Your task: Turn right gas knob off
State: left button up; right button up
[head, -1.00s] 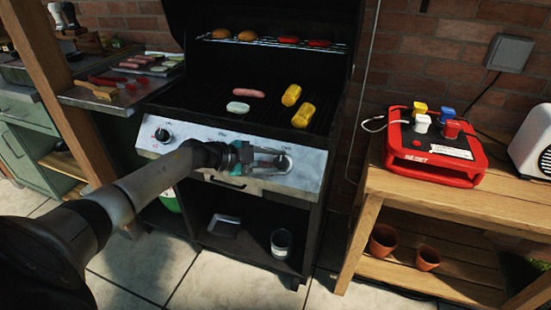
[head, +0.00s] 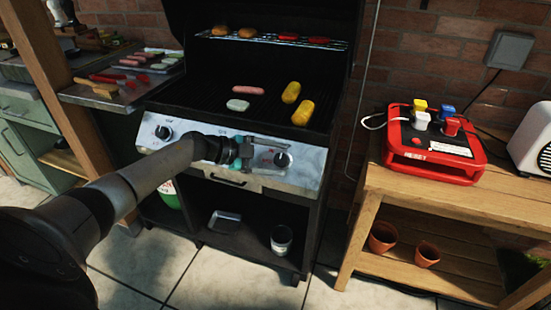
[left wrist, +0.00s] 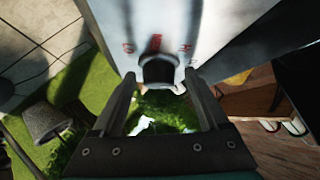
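The right gas knob (head: 283,160) is a dark round knob on the silver front panel (head: 310,172) of the grill. In the left wrist view the knob (left wrist: 159,70) is at the upper middle, between the fingertips. My left gripper (head: 270,156) reaches in from the left along the panel, its fingers at the right knob. It is open, with a gap visible on each side of the knob in the left wrist view (left wrist: 160,80). The left knob (head: 163,132) is on the panel's left end. My right gripper is not in view.
A side shelf (head: 125,100) with food is at left. A wooden bench (head: 400,188) at right bears a red box (head: 432,150). A can (head: 281,240) stands on the shelf below.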

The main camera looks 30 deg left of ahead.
pick_arm(q)
jog(key=p+v, duration=0.2)
jog(key=v, duration=0.5)
jog(key=shift+s, duration=0.2)
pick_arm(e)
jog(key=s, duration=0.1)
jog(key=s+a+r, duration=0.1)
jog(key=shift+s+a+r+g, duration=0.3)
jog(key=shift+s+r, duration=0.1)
pick_arm(q)
jog(key=shift+a+r, duration=0.1)
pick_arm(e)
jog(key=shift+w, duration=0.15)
